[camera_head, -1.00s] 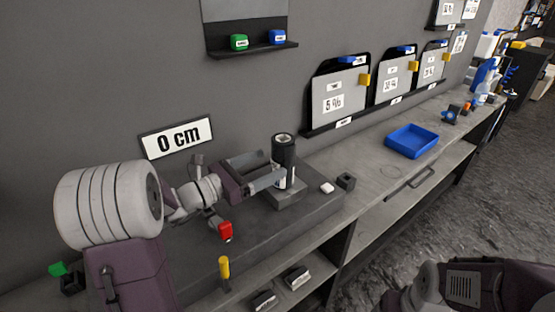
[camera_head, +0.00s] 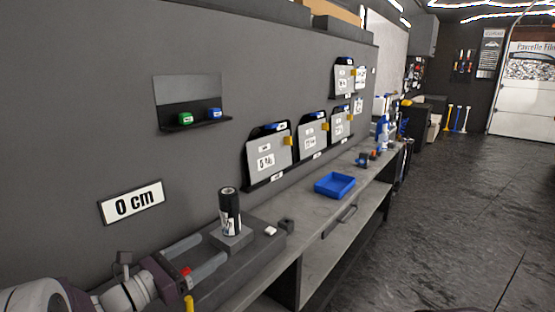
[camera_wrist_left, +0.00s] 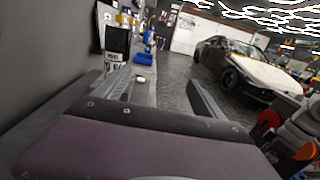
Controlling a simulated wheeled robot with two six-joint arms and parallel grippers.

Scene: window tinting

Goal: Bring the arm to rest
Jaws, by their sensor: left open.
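My left arm comes in at the lower left in the head view. Its left gripper (camera_head: 200,256) is open, with two grey fingers apart and nothing between them. It is just left of a dark cylindrical can with a white label (camera_head: 230,211), which stands upright on a grey block (camera_head: 232,240) on the workbench. In the left wrist view the gripper (camera_wrist_left: 160,90) shows its fingers wide apart. The can (camera_wrist_left: 117,47) stands ahead, beyond the left finger. My right gripper is not in view.
The grey workbench (camera_head: 319,250) runs along the wall. A blue tray (camera_head: 335,185) sits farther along it. Several panels in black holders (camera_head: 268,158) hang above. A red item (camera_head: 186,271) and a yellow item (camera_head: 189,303) are near my arm.

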